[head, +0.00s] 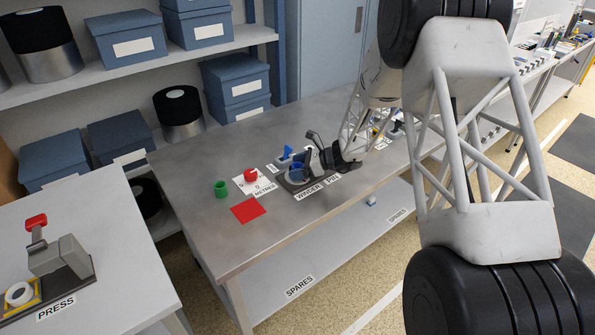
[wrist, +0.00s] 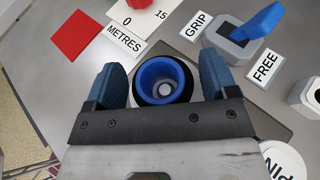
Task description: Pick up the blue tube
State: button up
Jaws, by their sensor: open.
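The blue tube (wrist: 146,75) stands upright with its open end toward the wrist camera, a pale core inside it and a dark and white ring around it. In the head view the blue tube (head: 296,170) shows on the winder, partly hidden by my gripper. My gripper (wrist: 162,78) is open, with one blue-grey finger on each side of the tube. Narrow gaps seem to show between fingers and tube; I cannot tell how deep the fingers reach. In the head view my gripper (head: 313,161) is over the winder.
A blue lever (wrist: 258,24) on a grey block stands close at right, between GRIP and FREE labels. The bench's (head: 190,160) left end is clear.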

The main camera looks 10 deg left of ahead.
jog(key=shift+c, duration=0.3)
jog(key=c, duration=1)
jog(key=shift+o, duration=0.2)
jog(key=shift+r, duration=0.2)
jog(key=shift+r, duration=0.95)
jog(key=shift+s+d+r, duration=0.15)
jog(key=shift+s+r, duration=0.25)
jog(key=shift+r, duration=0.3)
jog(key=s+d+r, duration=0.1)
jog(key=s+d, duration=0.4)
jog(key=s, duration=0.9)
jog(key=shift+d+r, duration=0.15)
jog(key=shift+r, duration=0.05)
jog(key=shift+s, duration=0.1)
